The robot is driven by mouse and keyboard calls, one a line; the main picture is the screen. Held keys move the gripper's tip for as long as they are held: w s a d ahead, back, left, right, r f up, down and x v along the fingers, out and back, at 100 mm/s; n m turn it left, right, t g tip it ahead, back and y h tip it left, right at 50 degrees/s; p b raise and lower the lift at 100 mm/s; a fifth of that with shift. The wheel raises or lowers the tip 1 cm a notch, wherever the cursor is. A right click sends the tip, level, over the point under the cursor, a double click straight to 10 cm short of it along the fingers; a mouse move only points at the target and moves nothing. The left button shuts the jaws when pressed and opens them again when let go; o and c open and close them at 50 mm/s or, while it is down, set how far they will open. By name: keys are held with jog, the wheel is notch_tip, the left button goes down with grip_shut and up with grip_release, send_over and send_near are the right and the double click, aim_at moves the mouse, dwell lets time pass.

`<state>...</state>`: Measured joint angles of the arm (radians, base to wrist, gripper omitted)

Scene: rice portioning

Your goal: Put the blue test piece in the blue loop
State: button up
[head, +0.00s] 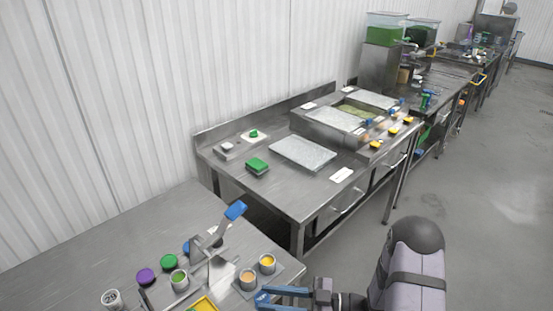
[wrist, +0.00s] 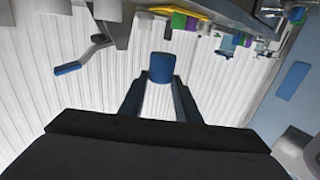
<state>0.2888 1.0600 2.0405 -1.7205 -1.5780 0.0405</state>
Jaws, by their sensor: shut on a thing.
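The blue test piece (wrist: 161,67) is a short blue cylinder between the fingertips of my gripper (wrist: 160,84) in the wrist view. My gripper is shut on it. A round blue thing (head: 188,248) sits in a row with a green (head: 169,261) and a purple one (head: 146,276), partly hidden behind a lever. I cannot tell whether it is the blue loop.
A metal lever with a blue handle (head: 235,210) rises from the near table (head: 90,262); the handle also shows in the wrist view (wrist: 68,69). A second steel bench with a tray (head: 303,153) is behind.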

jog(key=d+r+m+t+h+p, duration=0.1)
jog(key=d+m+t+p, duration=0.1)
jog(key=d, duration=0.3)
jog(key=d+r+m+t+h+p, duration=0.1)
jog(key=d+r+t+p, duration=0.1)
jog(key=d, duration=0.3)
jog(key=w+d+r+m+t+h+p, duration=0.1)
jog(key=d+r+m+t+p, duration=0.1)
jog(key=d+t+p, duration=0.1)
jog(key=d+t, duration=0.1)
jog(key=d, duration=0.1)
jog(key=shift+d+r+m, duration=0.25)
jog(key=shift+d+m, duration=0.05)
jog(key=shift+d, duration=0.05)
jog(key=s+a+f+n+g+y+b, duration=0.1)
jog(key=a+f+n+g+b, duration=0.3)
jog(key=a, duration=0.5)
jog(key=s+a+f+n+g+y+b, duration=0.1)
jog(key=a+n+g+b, duration=0.1)
jog(key=a+g+b, duration=0.45)
jog(key=s+a+f+n+g+y+b, duration=0.1)
jog(key=a+f+n+g+b, duration=0.35)
jog(key=a, duration=0.75)
jog(key=w+a+r+m+t+b, duration=0.2)
jog(key=w+a+r+m+t, duration=0.1)
jog(key=r, duration=0.3)
jog(key=shift+w+a+t+b, duration=0.4)
jog(key=shift+w+a+t, duration=0.3)
jog(key=shift+w, duration=0.2)
